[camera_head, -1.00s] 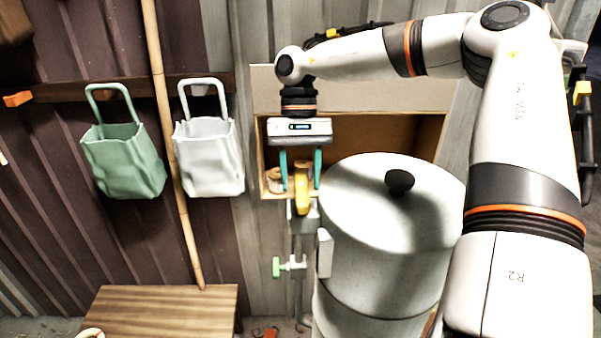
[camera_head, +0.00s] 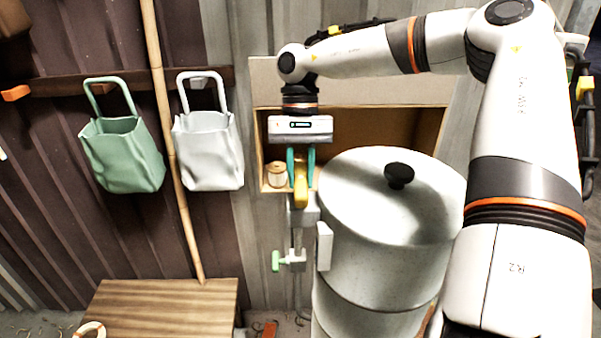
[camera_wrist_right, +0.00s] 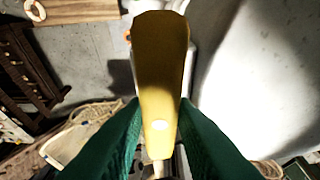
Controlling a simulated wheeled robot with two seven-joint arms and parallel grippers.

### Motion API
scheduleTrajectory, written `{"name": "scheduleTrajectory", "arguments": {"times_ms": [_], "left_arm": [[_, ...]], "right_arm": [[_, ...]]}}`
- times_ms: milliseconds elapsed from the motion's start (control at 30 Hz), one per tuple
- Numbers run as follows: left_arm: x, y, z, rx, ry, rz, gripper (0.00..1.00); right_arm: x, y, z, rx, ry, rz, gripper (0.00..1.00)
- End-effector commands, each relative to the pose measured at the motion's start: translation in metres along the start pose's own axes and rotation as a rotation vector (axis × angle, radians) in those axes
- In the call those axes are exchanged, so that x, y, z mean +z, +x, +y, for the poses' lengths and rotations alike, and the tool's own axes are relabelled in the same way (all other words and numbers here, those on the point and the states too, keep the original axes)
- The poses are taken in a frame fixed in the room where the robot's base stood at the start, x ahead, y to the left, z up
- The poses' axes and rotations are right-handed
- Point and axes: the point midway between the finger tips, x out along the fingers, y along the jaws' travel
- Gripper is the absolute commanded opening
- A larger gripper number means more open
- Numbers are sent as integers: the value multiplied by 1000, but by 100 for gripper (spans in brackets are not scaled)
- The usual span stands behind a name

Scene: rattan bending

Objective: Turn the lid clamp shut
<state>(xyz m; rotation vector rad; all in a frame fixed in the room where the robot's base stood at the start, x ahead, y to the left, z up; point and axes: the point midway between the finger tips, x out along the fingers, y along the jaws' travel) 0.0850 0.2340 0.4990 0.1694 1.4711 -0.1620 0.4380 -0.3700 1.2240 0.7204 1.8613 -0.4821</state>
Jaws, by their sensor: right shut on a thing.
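The yellow clamp handle (camera_head: 301,187) stands at the left side of the steamer drum, above a grey bracket (camera_head: 303,215). My right gripper (camera_head: 301,168) points down from above with its teal fingers shut on the handle. In the right wrist view the yellow handle (camera_wrist_right: 160,75) fills the middle, between the two green finger pads of the right gripper (camera_wrist_right: 160,135). The drum's round grey lid (camera_head: 350,190) with its black knob (camera_head: 398,175) lies on the drum (camera_head: 375,270). My left gripper is not in view.
An open wooden box (camera_head: 390,125) sits behind the drum, with a small spool (camera_head: 277,174) in it. A green-handled valve (camera_head: 277,261) sticks out below the clamp. Green (camera_head: 122,160) and white (camera_head: 208,155) bags hang at left. A wooden bench (camera_head: 165,308) stands lower left.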

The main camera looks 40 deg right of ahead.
Motion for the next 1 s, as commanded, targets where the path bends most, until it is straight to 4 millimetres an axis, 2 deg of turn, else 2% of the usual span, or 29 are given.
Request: {"name": "scheduleTrajectory", "arguments": {"times_ms": [267,1000], "left_arm": [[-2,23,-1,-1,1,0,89],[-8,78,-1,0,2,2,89]], "right_arm": [[2,3,-1,70,156,-3,1],[-1,2,-4,340,798,-3,1]]}}
